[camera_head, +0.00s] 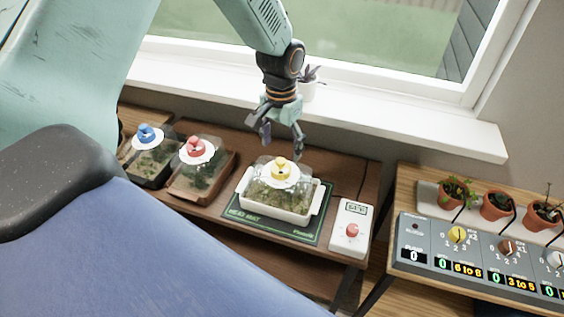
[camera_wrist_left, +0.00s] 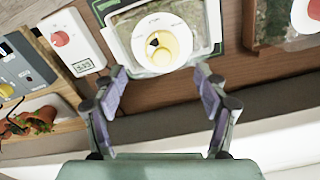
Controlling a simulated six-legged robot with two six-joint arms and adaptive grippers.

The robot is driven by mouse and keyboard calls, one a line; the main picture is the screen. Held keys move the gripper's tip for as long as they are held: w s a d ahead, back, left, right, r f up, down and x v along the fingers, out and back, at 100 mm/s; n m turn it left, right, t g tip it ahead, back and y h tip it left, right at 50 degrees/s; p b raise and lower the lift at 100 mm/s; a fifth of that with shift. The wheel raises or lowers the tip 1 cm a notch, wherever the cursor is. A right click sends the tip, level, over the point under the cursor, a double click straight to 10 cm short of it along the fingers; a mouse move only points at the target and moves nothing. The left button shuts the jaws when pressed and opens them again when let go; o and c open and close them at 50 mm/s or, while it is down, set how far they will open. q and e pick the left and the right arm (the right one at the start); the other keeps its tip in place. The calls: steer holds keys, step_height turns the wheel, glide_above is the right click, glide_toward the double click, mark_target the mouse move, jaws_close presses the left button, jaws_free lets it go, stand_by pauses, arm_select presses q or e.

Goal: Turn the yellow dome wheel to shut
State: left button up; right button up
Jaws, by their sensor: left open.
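The yellow dome wheel (camera_head: 282,169) sits on a white disc on the clear lid of a white propagator tray (camera_head: 318,203). The tray stands on a green heat mat (camera_head: 235,210) on the brown table. In the left wrist view the yellow wheel (camera_wrist_left: 157,46) shows near the top centre, with a dark mark on it. My left gripper (camera_head: 282,145) is open and empty, above and behind the wheel, apart from it. In the left wrist view its fingers (camera_wrist_left: 160,85) are spread below the wheel. My right gripper is not in view.
Trays with a red wheel (camera_head: 195,148) and a blue wheel (camera_head: 148,133) stand to the left. A white controller with a red knob (camera_head: 352,230) stands right of the mat. A grey control panel (camera_head: 480,262) and potted plants are farther right. The window sill (camera_head: 400,119) runs behind.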

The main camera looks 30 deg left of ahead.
mark_target(282, 159)
arm_select(q)
steer(key=shift+w+a+r, duration=0.1)
steer(key=shift+a+r, duration=0.05)
steer(key=shift+r, duration=0.05)
steer(key=shift+f, duration=0.3)
step_height(282, 159, down, 6)
steer(key=shift+w+f+b, duration=0.1)
steer(key=shift+b, duration=0.2)
steer(key=shift+f, duration=0.3)
steer(key=shift+s, duration=0.2)
